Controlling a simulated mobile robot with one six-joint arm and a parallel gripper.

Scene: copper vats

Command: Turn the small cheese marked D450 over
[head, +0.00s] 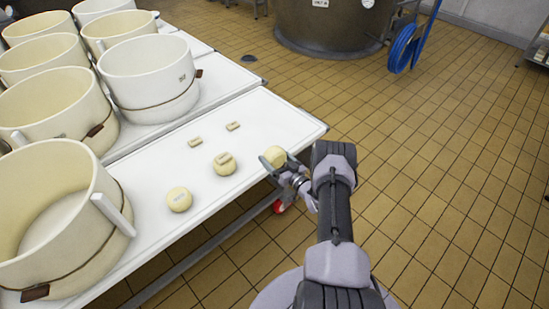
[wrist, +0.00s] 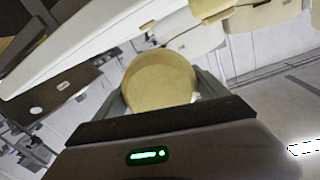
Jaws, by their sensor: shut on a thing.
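My gripper (head: 279,166) is shut on a small round pale-yellow cheese (head: 275,155) at the right edge of the white table (head: 262,112). In the wrist view the cheese (wrist: 160,78) sits between the two fingers, with a plain face toward the camera. No mark is readable on it, so I cannot tell whether it is D450. Two other small cheeses are on the table: one (head: 179,199) with a faint label and one (head: 225,168) with a small tag on top. Their writing is too small to read.
Two small tags (head: 195,142) lie on the table behind the cheeses. Several large cream moulds (head: 150,75) with straps crowd the left. Bare tabletop lies around the small cheeses. A big vat (head: 330,30) and a blue hose (head: 402,48) stand on the tiled floor at the back.

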